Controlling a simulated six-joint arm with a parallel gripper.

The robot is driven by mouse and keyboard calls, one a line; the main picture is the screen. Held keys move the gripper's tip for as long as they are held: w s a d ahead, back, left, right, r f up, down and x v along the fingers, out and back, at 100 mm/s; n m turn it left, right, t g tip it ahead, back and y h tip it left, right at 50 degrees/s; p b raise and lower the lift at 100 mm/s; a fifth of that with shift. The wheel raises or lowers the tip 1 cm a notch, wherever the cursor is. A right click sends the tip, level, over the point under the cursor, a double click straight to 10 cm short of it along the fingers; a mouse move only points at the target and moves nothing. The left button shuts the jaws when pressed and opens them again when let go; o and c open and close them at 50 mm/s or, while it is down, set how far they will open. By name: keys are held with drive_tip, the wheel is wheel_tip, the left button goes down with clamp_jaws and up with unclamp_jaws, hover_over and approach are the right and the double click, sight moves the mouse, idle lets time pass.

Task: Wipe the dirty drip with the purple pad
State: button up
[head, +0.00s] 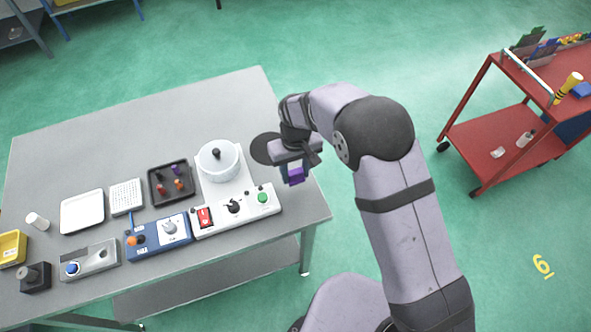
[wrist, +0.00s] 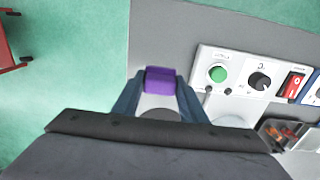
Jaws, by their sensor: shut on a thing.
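The purple pad (head: 296,176) is held between the fingers of my gripper (head: 291,174), over the right end of the grey table (head: 130,110). In the wrist view the pad (wrist: 160,80) sits between the two blue-grey fingertips (wrist: 160,88), over the table near its edge. My gripper is shut on it. I cannot tell whether the pad touches the table top. I cannot make out a dirty drip in either view; my gripper and arm hide part of the table's right end.
A dark round disc (head: 264,149) lies left of my gripper. A white control panel (head: 236,211) with a green button (wrist: 218,73) is close by. A white pot (head: 218,161) and a dark tray (head: 171,183) stand further left. The table's far left is bare.

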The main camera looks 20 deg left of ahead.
wheel_tip(320, 180, down, 4)
drive_tip(key=b, duration=0.2)
drive_tip(key=shift+f+b, duration=0.15)
drive_tip(key=shift+b, duration=0.15)
drive_tip(key=shift+w+a+f, duration=0.3)
drive_tip(key=shift+f, duration=0.25)
drive_tip(key=shift+c, duration=0.4)
drive_tip(key=shift+w+a+b, duration=1.1)
drive_tip(key=shift+w+a, duration=1)
drive_tip(key=shift+r, duration=0.15)
drive_tip(key=shift+s+d+p, duration=1.05)
drive_tip(key=shift+s+d, duration=1.2)
drive_tip(key=r+p, duration=0.2)
drive_tip(key=r, duration=0.1)
drive_tip(key=shift+s+d+r, duration=0.15)
drive_tip(key=shift+s+d, duration=0.05)
drive_tip(key=shift+r+p, duration=1.65)
drive_tip(key=shift+r, duration=0.7)
drive_tip(key=shift+f+b, duration=0.2)
drive_tip(key=shift+b, duration=0.2)
